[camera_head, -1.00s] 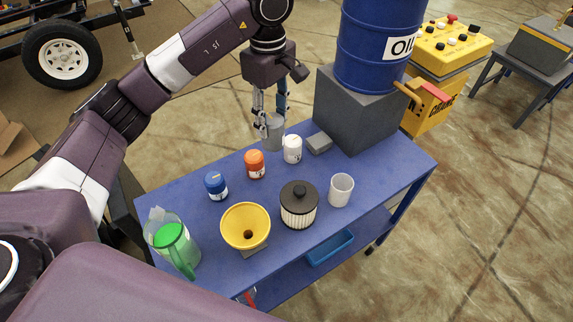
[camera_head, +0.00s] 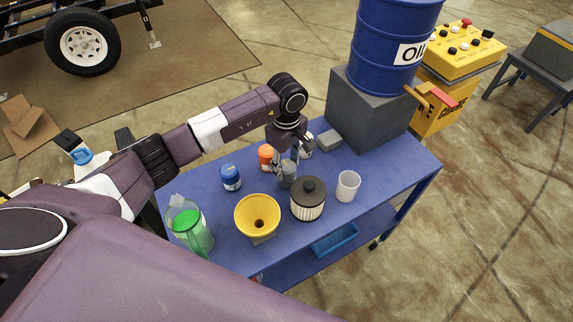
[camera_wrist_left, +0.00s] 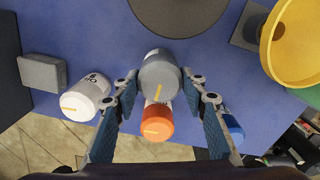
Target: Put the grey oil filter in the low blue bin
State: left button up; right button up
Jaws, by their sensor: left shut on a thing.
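The grey oil filter (camera_head: 288,172) is a small grey cylinder between the fingertips of my left gripper (camera_head: 285,168). In the wrist view the fingers stand on both sides of the filter (camera_wrist_left: 160,74), shut on it, and its round end faces the camera. In the head view it is over the table, just left of the black-lidded pleated filter; its exact height is hard to tell. The low blue bin (camera_head: 335,240) sits on the lower shelf under the table's front edge, and the tabletop partly overhangs it. My right gripper is not in view.
A grey block (camera_head: 365,110) bears an oil drum.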

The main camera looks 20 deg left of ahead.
pick_arm(q)
jog(key=shift+f, duration=0.7)
jog(key=o, duration=1.4)
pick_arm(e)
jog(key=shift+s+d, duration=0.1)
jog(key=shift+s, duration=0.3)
pick_arm(q)
jog(key=shift+r, duration=0.1)
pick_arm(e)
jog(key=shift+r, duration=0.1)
